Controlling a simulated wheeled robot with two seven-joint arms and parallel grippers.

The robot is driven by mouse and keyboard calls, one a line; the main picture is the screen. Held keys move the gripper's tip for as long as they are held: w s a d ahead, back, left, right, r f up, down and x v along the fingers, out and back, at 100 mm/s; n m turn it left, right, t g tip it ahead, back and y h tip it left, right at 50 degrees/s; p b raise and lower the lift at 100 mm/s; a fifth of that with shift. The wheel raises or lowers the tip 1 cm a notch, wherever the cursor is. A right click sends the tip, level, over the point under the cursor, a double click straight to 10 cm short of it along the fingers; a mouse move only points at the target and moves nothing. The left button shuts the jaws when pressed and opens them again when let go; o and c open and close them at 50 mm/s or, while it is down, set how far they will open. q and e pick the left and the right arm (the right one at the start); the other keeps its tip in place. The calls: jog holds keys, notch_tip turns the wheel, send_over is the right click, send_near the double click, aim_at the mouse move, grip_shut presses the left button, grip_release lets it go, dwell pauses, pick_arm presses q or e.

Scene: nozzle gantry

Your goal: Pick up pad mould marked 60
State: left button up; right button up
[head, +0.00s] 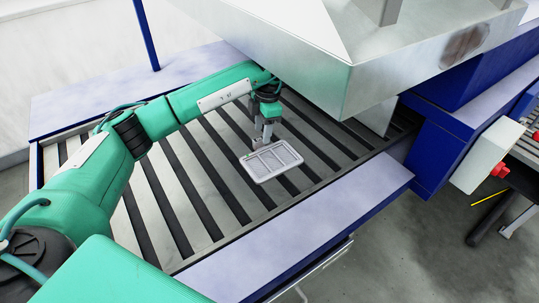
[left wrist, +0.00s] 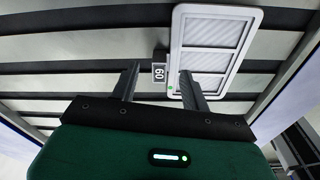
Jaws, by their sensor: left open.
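The pad mould marked 60 is a white rectangular frame with ribbed grey panels. It lies on the slatted bed in the head view (head: 271,161) and at the upper right of the left wrist view (left wrist: 216,57). A small tag marked 60 (left wrist: 159,73) sticks out from its edge, upside down in the wrist view. My left gripper (head: 263,142) is at the mould's far edge. In the left wrist view my left gripper (left wrist: 158,70) is open, one finger on each side of the tag. Contact cannot be told. My right gripper is not in view.
The striped bed (head: 190,200) is otherwise clear around the mould. A large metal gantry housing (head: 300,50) hangs over the bed's far right side. A blue-edged ledge (head: 310,225) borders the near side. A control box with red buttons (head: 487,155) stands at right.

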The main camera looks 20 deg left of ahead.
pick_arm(q)
jog(key=shift+a+f, duration=0.1)
jog(key=shift+f, duration=1.15)
grip_shut()
jog(key=shift+r, duration=0.1)
